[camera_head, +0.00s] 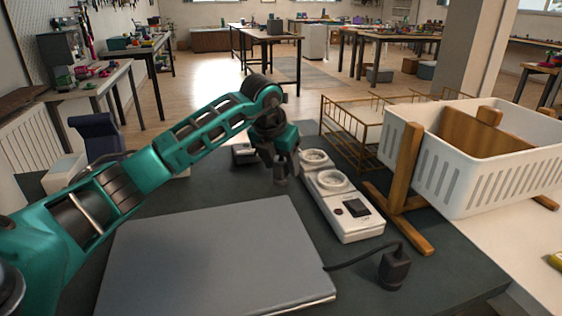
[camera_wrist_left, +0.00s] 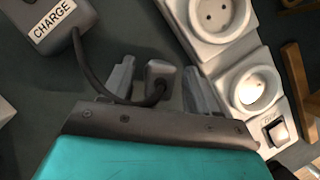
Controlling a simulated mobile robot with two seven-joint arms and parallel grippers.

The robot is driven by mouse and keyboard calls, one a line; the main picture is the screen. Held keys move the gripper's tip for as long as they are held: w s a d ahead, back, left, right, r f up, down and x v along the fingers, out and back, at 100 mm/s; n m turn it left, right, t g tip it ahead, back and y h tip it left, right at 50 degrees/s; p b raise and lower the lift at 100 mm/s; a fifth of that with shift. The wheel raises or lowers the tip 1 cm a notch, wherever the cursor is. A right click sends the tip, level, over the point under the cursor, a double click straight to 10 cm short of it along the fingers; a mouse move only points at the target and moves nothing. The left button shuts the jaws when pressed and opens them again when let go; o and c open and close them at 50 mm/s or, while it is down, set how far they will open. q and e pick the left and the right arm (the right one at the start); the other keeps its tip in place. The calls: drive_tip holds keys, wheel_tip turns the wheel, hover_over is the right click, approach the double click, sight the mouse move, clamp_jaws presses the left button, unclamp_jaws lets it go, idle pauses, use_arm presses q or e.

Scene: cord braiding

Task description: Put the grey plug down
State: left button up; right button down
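The grey plug (camera_wrist_left: 160,74) shows in the left wrist view between the two fingers of my left gripper (camera_wrist_left: 161,84). A gap shows on each side of it, so the fingers are open around it. Its dark cord (camera_wrist_left: 92,72) loops to a grey box labelled CHARGE (camera_wrist_left: 62,22). In the head view my left gripper (camera_head: 279,178) points down just left of the white power strip (camera_head: 340,205); the plug cannot be made out there. The strip's round sockets also show in the wrist view (camera_wrist_left: 257,88) and look empty. My right gripper is not in view.
A closed grey laptop (camera_head: 210,258) covers the front of the dark table. A black plug (camera_head: 394,268) on a cord lies to its right. A white slotted basket (camera_head: 450,180) and wooden stand (camera_head: 404,170) are at the right, a wire rack (camera_head: 350,128) behind.

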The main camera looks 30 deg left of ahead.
use_arm(q)
drive_tip(key=shift+r, duration=0.25)
drive_tip(key=p+v, duration=0.2)
drive_tip(key=v, duration=1)
drive_tip(key=shift+p, duration=0.35)
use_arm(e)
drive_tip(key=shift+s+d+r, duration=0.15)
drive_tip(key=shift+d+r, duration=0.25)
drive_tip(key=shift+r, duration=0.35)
use_arm(q)
drive_tip(key=shift+w, duration=0.1)
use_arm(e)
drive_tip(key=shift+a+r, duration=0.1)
